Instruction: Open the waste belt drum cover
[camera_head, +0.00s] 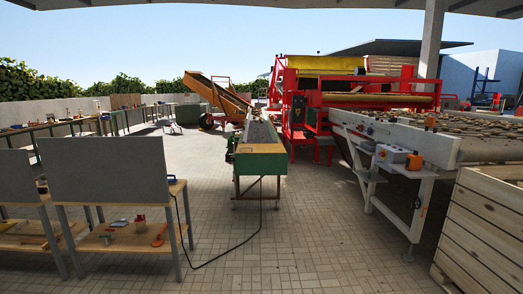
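A long narrow belt conveyor (258,135) with a dark belt stands ahead, just right of the middle. Neither of my grippers is in view.
A workbench (120,220) with a grey panel stands at left front; a black cable (228,252) runs from it along the floor. A white conveyor table (390,135) and wooden crate (485,220) bound the right. Red machinery (305,100) stands behind. The tiled floor (300,235) between is mostly clear.

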